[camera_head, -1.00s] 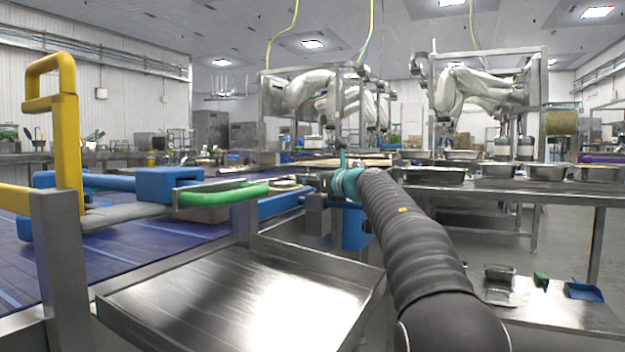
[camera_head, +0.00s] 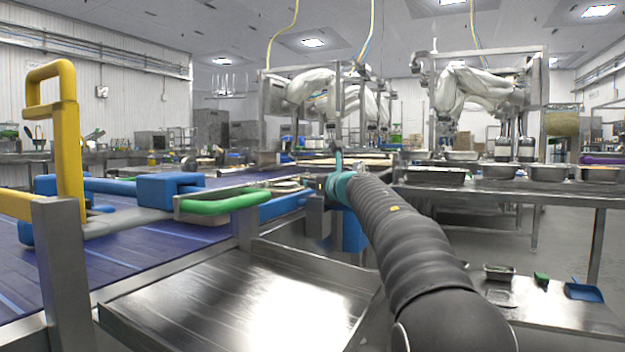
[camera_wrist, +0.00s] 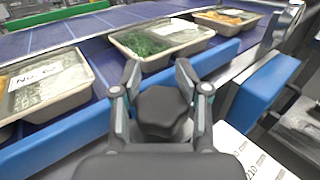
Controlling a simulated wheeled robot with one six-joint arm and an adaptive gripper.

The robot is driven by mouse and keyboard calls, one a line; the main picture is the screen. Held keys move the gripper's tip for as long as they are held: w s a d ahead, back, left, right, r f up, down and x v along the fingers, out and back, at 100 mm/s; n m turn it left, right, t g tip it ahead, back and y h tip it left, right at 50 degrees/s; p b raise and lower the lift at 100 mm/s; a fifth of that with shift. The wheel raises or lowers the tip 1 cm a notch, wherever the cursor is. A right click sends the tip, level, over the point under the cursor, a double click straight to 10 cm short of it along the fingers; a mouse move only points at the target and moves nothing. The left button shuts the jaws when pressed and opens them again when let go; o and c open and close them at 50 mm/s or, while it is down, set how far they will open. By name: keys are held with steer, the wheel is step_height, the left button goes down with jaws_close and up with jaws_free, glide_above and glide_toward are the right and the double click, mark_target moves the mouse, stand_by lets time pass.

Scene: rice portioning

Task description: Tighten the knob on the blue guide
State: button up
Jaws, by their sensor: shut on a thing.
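The dark lobed knob (camera_wrist: 162,108) is in the middle of the wrist view, beside the blue guide (camera_wrist: 62,141). The guide runs as a long rail along the conveyor edge, and part of it is hidden behind my gripper. My gripper (camera_wrist: 158,76) has one finger on each side of the knob and is shut on it. In the head view the blue guide (camera_head: 285,206) shows beyond the green handle. There my arm hides the knob and most of my gripper.
Trays of food, one with greens (camera_wrist: 160,42), sit on the blue conveyor (camera_wrist: 95,25) behind the guide. A blue block (camera_wrist: 272,84) and a white printed scale (camera_wrist: 245,153) are at the right. A steel tray (camera_head: 240,300) lies in front.

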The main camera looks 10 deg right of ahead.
steer(key=m+h+p, duration=0.2)
steer(key=h, duration=0.1)
steer(key=m+h+p, duration=0.1)
steer(key=shift+d+t+h, duration=0.35)
steer(key=shift+t+h, duration=0.05)
steer(key=m+h+p, duration=0.1)
steer(key=h, duration=0.1)
steer(key=m+h+p, duration=0.2)
steer(key=h+p, duration=0.1)
steer(key=shift+d+m+g+h, duration=0.3)
steer(key=shift+m+g, duration=0.1)
steer(key=m+h+p, duration=0.1)
steer(key=h, duration=0.1)
steer(key=m+g+h+p, duration=0.1)
steer(key=p, duration=0.1)
steer(key=shift+s+d+m+g+h, duration=0.1)
steer(key=shift+d+m+g+h, duration=0.2)
steer(key=shift+h, duration=0.1)
steer(key=shift+f+m+g+h+p, duration=0.1)
steer(key=shift+m+g+h+p, duration=0.2)
steer(key=shift+h, duration=0.1)
steer(key=shift+f+h, duration=0.1)
steer(key=shift+h, duration=0.2)
